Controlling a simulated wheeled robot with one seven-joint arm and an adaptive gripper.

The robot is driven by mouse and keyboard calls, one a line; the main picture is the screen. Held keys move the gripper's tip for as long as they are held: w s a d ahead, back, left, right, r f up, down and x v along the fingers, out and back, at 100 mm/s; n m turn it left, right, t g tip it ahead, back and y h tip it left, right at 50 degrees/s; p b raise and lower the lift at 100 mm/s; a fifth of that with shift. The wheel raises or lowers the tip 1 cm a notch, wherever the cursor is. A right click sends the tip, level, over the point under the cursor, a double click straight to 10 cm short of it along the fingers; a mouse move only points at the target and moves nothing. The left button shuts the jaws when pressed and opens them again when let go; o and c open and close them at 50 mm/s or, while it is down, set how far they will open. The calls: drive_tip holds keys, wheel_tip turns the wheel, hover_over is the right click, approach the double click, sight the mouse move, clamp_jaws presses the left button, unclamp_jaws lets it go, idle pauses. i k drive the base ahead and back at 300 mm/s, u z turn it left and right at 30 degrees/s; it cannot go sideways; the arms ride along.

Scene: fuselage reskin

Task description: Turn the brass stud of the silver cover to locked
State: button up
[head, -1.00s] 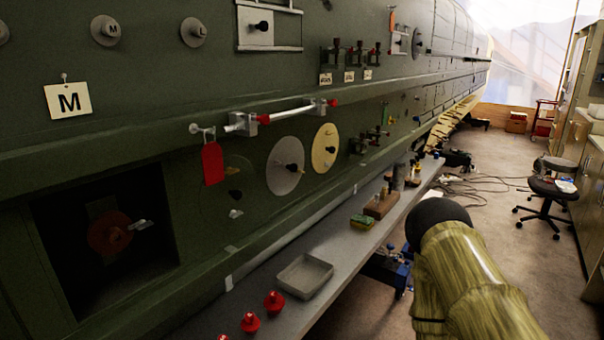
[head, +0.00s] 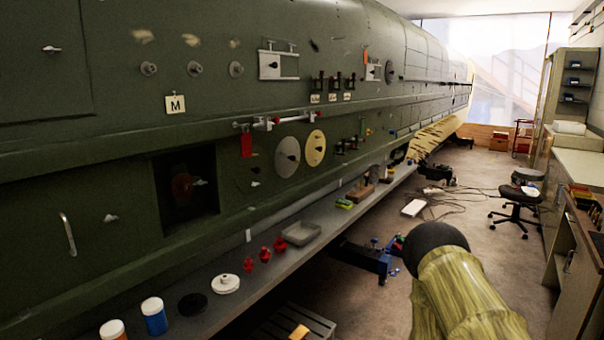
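The silver cover (head: 281,165) is a round grey disc on the dark green fuselage side, with a dark knob (head: 293,157) at its middle. A pale yellow round cover (head: 315,142) sits just right of it. A dark green round patch to its left carries a small brass-coloured piece (head: 255,170) and a small silver piece (head: 255,184). I cannot make out a brass stud on the silver cover or its setting. My gripper is not in view; only a wood-coloured arm part with a black rounded end shows at the lower right, apart from the covers.
A grey ledge (head: 228,311) runs below the covers, bearing a grey tray (head: 301,233), several red pieces, a white disc (head: 225,284) and jars. A red tag (head: 246,145) hangs left of the silver cover. A stool (head: 520,196) and cables lie on the floor at right.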

sight(285, 166)
drive_tip(key=k, duration=0.2)
drive_tip(key=z, duration=1.35)
drive_tip(key=i, duration=2.05)
drive_tip(key=u, duration=2.5)
